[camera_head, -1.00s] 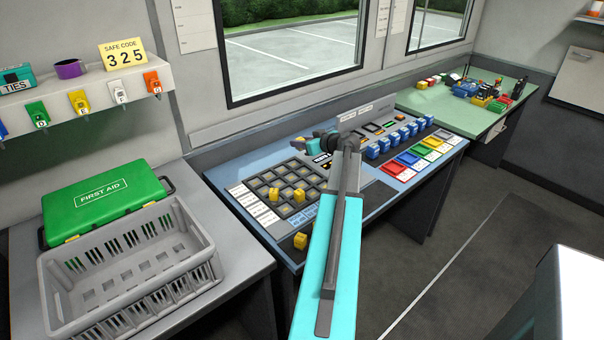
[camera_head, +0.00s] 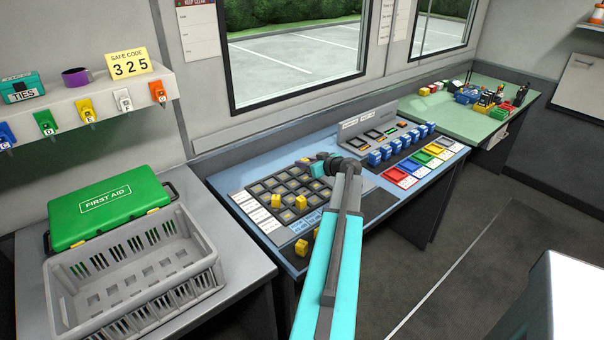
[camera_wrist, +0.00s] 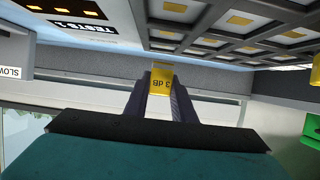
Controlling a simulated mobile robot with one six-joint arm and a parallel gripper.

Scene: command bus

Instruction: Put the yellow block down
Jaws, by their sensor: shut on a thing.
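My gripper (camera_wrist: 160,100) is shut on a yellow block (camera_wrist: 161,82) marked "3 dB", which sits between its two dark fingertips in the wrist view. In the head view, my gripper (camera_head: 304,165) is over the back part of the blue console, by the far edge of a grid of dark square sockets (camera_head: 268,187). The held block cannot be clearly made out there. The grid is also in the wrist view (camera_wrist: 235,30), beside the block. I cannot tell whether the block touches the console. Other yellow blocks stand on the console, such as one on the grid (camera_head: 301,202) and one near the front edge (camera_head: 301,247).
Blue switches (camera_head: 402,143) and coloured cards (camera_head: 420,157) are to the right on the console. A grey crate (camera_head: 135,290) and green first aid case (camera_head: 110,212) are on the left counter. A shelf (camera_head: 90,95) with coloured tags hangs above. A green table (camera_head: 440,108) stands far right.

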